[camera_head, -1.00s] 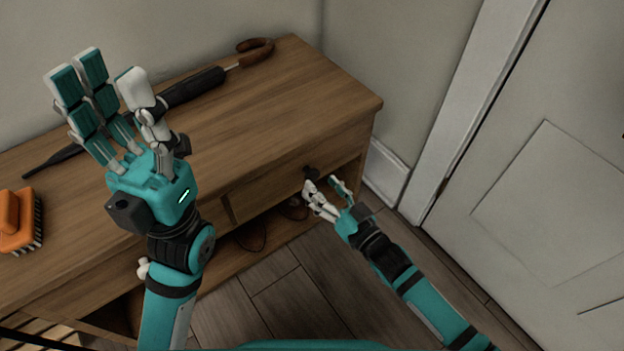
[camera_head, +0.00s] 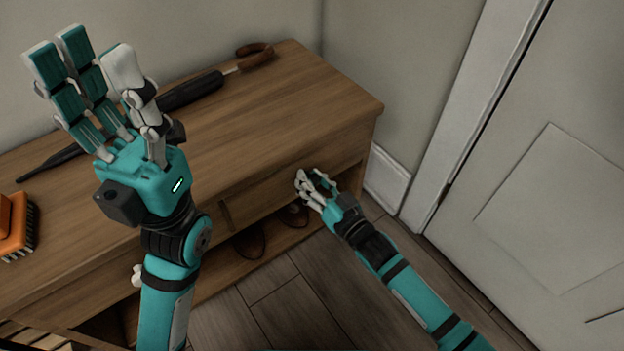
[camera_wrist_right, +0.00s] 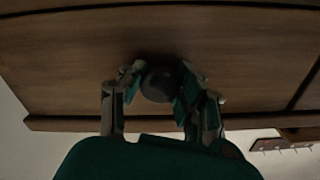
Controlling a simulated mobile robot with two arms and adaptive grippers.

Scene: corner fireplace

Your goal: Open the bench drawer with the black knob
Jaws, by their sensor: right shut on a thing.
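The wooden bench (camera_head: 270,110) stands against the wall, with a drawer (camera_head: 262,196) in its front at the right. The drawer front looks flush with the bench in the head view. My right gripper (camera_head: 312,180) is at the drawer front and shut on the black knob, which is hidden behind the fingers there. In the right wrist view the dark round knob (camera_wrist_right: 158,84) sits between the fingers, against the drawer front (camera_wrist_right: 80,65). My left gripper (camera_head: 95,80) is raised above the bench top, fingers spread open and empty.
A black umbrella (camera_head: 190,92) with a brown curved handle lies along the back of the bench top. An orange brush (camera_head: 14,225) lies at the left. Brown shoes (camera_head: 250,240) are under the drawer. Floor in front is clear; a white door (camera_head: 540,190) stands right.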

